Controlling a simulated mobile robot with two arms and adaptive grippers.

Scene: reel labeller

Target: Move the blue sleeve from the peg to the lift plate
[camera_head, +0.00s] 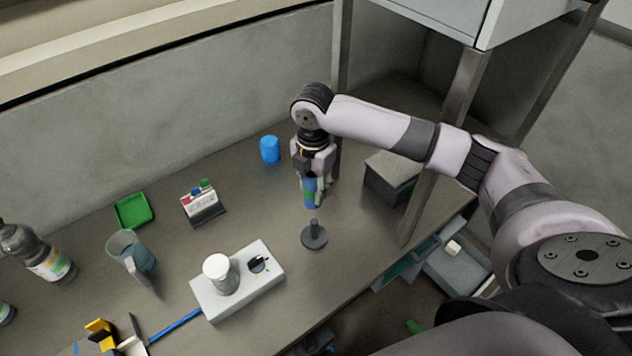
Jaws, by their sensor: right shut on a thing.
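My right gripper (313,187) reaches down over the bench and is shut on a blue sleeve (311,200) with a green patch. The sleeve hangs upright in the fingers, which partly hide it. Just below and apart from it stands the dark peg (314,228) on a round base; the peg is bare. A white box (240,294) to the lower left carries a grey cylinder with a round white top (217,266) and a small dark patch. I cannot tell for sure which part is the lift plate. My left gripper is not in view.
A blue cylinder (270,150) stands near the wall. A grey box (388,183) and an upright post (432,160) are to the right. A small rack (204,207), green tray (133,211), clear cup (134,257) and bottle (40,253) stand left.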

